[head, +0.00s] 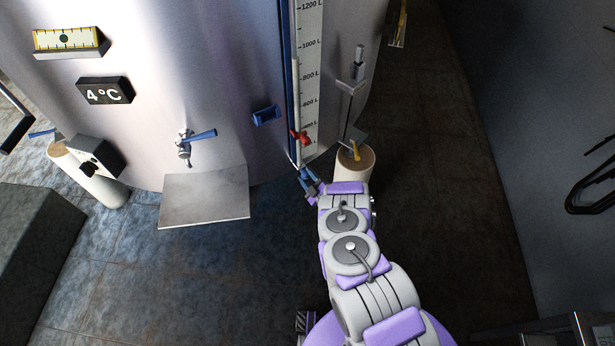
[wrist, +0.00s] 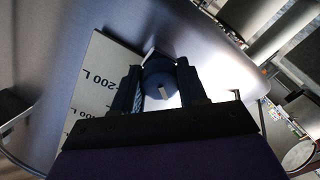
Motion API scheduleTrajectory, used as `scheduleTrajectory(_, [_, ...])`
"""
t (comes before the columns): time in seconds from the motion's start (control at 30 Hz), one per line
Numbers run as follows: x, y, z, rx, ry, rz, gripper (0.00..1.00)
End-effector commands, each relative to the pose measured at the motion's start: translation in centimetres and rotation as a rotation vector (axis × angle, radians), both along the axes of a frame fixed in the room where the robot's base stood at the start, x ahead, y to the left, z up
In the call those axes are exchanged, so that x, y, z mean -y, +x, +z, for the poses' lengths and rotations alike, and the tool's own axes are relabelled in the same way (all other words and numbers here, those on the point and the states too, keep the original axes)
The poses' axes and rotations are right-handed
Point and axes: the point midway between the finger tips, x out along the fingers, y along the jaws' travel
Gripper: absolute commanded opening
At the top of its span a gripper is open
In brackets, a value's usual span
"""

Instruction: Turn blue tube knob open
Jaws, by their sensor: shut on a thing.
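The blue knob (wrist: 158,70) is round with a small pale mark and sits between my gripper's two dark fingers in the wrist view. My gripper (head: 310,186) is shut on it, low on the tank front at the foot of the scale. In the head view the knob is small there and hard to tell from the fingers. The blue tube (head: 286,70) runs upright along the left edge of the white litre scale (head: 311,70). The scale also shows beside the left finger in the wrist view (wrist: 95,90).
A red knob (head: 300,138) sits just above my gripper. A blue-handled tap (head: 185,146) above a metal plate (head: 205,197) and a small blue box (head: 266,116) are to the left. A round post (head: 367,160) stands close right. Dark floor lies open further right.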

Motion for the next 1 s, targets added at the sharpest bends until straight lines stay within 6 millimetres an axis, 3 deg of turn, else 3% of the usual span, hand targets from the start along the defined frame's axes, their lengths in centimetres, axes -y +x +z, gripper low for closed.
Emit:
scheduleTrajectory(0.5, [-0.34, -0.26, -0.28, 0.252, -0.367, 0.008, 0.11])
scheduleTrajectory(1.0, [-0.36, -0.33, -0.45, 0.358, -0.522, 0.010, 0.11])
